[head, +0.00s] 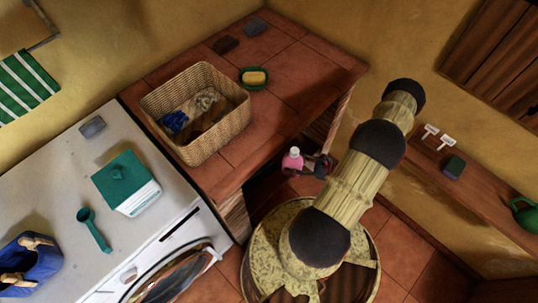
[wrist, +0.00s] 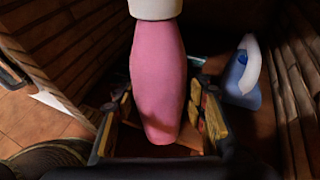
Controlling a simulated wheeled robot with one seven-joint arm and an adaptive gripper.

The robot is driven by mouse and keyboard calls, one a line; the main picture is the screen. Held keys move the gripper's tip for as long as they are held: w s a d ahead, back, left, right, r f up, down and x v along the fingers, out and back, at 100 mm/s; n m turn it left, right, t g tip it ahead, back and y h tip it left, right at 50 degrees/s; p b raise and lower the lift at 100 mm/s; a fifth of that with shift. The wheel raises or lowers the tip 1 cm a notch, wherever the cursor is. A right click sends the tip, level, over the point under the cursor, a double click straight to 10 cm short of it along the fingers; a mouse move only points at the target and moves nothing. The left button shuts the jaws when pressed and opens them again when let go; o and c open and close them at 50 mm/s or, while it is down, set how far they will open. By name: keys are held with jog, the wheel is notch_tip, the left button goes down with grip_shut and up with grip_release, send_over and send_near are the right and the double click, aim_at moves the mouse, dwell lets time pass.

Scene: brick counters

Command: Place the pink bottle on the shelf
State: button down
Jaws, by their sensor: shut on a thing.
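The pink bottle (head: 292,161) has a white cap and shows beside the front edge of the tiled counter in the head view. My gripper (head: 318,166) is at its right side, partly hidden by my arm. In the wrist view the pink bottle (wrist: 158,75) stands between the two fingers of my gripper (wrist: 158,118), which is shut on it. A wooden shelf (head: 485,192) runs along the right wall, with a dark sponge-like block (head: 454,167), small white-headed items (head: 438,136) and a green pot (head: 526,214) on it.
The tiled counter (head: 295,78) holds a wicker basket (head: 222,130) and a yellow soap on a green dish (head: 254,78). A white washer (head: 60,178) is at left. The shelf's middle looks clear.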

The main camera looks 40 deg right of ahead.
jog(key=w+f+b, duration=0.2)
jog(key=w+f, duration=0.1)
jog(key=f, duration=0.1)
jog(key=w+f+b, duration=0.2)
jog(key=w+f, duration=0.1)
jog(key=w, duration=0.1)
jog(key=w+f+b, duration=0.2)
jog(key=w+f, duration=0.1)
jog(key=f, duration=0.1)
jog(key=shift+w+d+f+b, duration=0.15)
jog(key=shift+w+f+b, duration=0.05)
jog(key=shift+f+b, duration=0.1)
jog(key=shift+r, duration=0.1)
jog(key=shift+s+f+b, duration=0.1)
jog(key=shift+f+b, duration=0.4)
jog(key=shift+f, duration=0.25)
jog(key=c, duration=1.4)
grip_release()
jog(key=shift+f, duration=0.1)
jog(key=o, duration=0.3)
jog(key=shift+o, duration=0.2)
